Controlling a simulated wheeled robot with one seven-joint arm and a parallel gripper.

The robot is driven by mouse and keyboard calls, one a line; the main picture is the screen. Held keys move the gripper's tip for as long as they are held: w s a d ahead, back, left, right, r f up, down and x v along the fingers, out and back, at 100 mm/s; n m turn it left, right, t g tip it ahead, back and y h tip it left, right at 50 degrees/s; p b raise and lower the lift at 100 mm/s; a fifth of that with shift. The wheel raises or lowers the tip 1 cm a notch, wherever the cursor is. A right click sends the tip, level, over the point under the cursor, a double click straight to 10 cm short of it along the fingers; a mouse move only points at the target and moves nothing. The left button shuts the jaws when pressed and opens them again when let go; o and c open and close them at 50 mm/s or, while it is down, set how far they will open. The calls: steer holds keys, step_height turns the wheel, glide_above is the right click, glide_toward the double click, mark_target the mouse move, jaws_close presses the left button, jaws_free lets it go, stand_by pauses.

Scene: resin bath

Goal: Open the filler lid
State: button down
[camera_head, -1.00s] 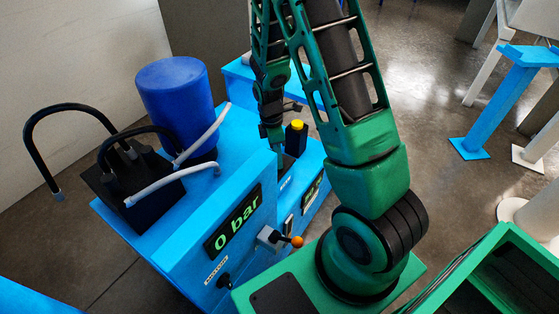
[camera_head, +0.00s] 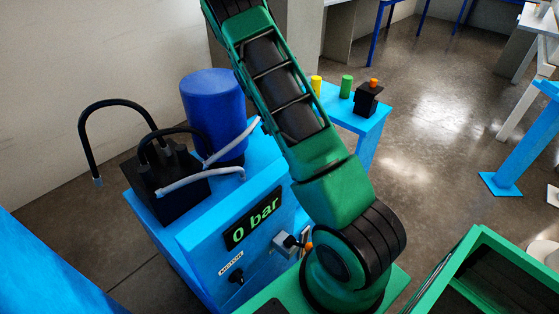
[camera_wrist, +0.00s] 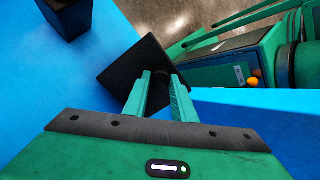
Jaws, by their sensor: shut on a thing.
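A black square plate (camera_wrist: 124,70), which looks like the filler lid, lies over the blue surface in the wrist view, with a dark knob (camera_wrist: 160,77) on it. My gripper (camera_wrist: 161,84) has its green fingers shut on this knob. The plate sits askew to the blue edges; I cannot tell whether it is lifted or resting. In the head view the blue machine (camera_head: 200,235) shows a "0 bar" display (camera_head: 252,222) and a switch labelled MOTOR (camera_head: 237,276). My gripper and the plate are not visible there.
A blue tank (camera_head: 212,105) and a black block (camera_head: 165,185) with hoses stand on the machine. A blue side table (camera_head: 362,122) holds a yellow cylinder (camera_head: 316,86), a green cylinder (camera_head: 347,87) and a black block with an orange top (camera_head: 367,99). Another black block (camera_wrist: 68,14) shows in the wrist view.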

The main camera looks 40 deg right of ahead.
steer(key=shift+w, duration=0.15)
stand_by(0.3)
steer(key=c, duration=1.5)
jaws_free()
steer(key=shift+o, duration=0.2)
steer(key=v, duration=1.1)
steer(key=shift+w+a+f, duration=0.1)
steer(key=shift+f, duration=0.05)
